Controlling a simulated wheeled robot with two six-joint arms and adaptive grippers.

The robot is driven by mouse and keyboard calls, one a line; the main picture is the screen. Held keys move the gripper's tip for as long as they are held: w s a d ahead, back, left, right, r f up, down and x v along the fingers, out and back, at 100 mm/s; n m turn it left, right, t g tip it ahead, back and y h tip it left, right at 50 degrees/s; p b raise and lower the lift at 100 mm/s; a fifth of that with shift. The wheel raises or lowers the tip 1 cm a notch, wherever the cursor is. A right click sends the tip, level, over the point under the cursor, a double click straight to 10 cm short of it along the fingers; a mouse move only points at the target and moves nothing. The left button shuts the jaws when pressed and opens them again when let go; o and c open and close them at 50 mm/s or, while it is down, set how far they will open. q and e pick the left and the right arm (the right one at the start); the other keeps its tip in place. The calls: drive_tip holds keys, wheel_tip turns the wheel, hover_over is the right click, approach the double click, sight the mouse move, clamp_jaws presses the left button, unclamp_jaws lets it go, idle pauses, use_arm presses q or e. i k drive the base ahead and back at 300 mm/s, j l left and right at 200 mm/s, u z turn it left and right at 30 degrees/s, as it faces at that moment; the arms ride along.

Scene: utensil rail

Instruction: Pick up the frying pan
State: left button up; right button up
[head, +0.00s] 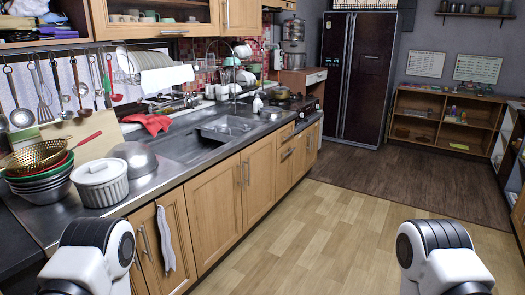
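I cannot clearly make out a frying pan. A small dark round item (280,93) on the far end of the counter, by the stove, may be a pan, but it is too small to tell. Ladles, a whisk and other utensils hang from the rail (60,48) on the left wall. Neither of my grippers shows. Only white and black links of my two arms are in view at the bottom left and bottom right.
The counter (175,160) runs along the left with a sink (222,128). Stacked bowls with a brass colander (38,158), a white lidded pot (100,183) and a red cloth (148,123) are on it. The wooden floor (300,235) is clear. A dark fridge (362,75) stands behind.

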sight(268, 113)
drive_tip(key=i+j, duration=0.1)
drive_tip(key=i, duration=0.65)
drive_tip(key=i+j, duration=0.1)
drive_tip(key=i, duration=0.65)
drive_tip(key=i+j, duration=0.1)
drive_tip(key=i, duration=0.65)
drive_tip(key=i+j, duration=0.1)
drive_tip(key=i, duration=0.65)
